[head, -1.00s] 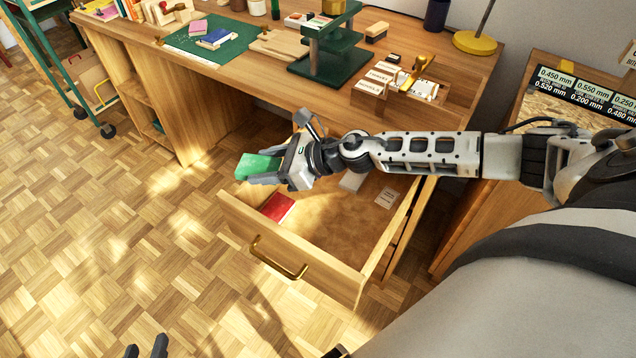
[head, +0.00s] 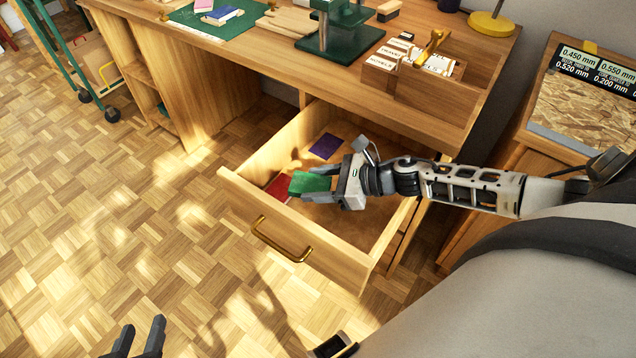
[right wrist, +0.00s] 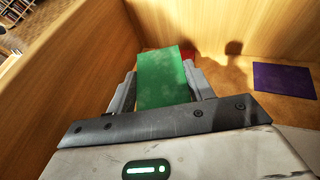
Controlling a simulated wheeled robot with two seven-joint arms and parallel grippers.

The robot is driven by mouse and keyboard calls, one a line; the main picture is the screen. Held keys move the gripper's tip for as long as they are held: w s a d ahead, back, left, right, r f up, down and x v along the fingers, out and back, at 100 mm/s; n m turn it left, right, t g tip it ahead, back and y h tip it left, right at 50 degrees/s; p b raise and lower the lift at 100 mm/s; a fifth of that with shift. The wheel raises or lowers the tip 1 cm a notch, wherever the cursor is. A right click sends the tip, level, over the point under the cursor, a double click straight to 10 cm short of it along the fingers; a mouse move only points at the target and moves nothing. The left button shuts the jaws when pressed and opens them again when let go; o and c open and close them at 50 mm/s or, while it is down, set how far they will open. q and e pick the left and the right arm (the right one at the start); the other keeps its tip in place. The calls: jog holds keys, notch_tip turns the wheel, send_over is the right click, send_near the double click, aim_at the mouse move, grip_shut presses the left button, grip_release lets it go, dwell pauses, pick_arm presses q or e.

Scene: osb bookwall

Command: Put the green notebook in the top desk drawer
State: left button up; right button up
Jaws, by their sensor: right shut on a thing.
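The green notebook (head: 309,183) is between the fingers of my right gripper (head: 318,186), which is shut on it. In the head view it is over the open top desk drawer (head: 300,233), near its front left. The right wrist view shows the notebook (right wrist: 165,78) sticking out past the fingers, inside the drawer walls; whether it touches the drawer floor I cannot tell. My left gripper (head: 138,342) shows at the bottom left edge over the floor, its two fingers apart and empty.
A red notebook (head: 279,187) lies in the drawer, partly behind the green one. A purple notebook (head: 326,146) lies farther back in it. The desktop (head: 250,60) is above the drawer. A brass handle (head: 279,243) is on the drawer front.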

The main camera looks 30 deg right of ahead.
jog(key=shift+f+b, duration=0.3)
jog(key=shift+b, duration=0.1)
pick_arm(q)
jog(key=shift+f+b, duration=0.2)
jog(key=shift+b, duration=0.1)
pick_arm(e)
jog(key=shift+f, duration=0.25)
pick_arm(q)
jog(key=shift+s, duration=0.15)
pick_arm(e)
jog(key=o, duration=1)
jog(key=shift+s+f, duration=0.1)
jog(key=shift+f, duration=0.05)
jog(key=shift+c, duration=0.2)
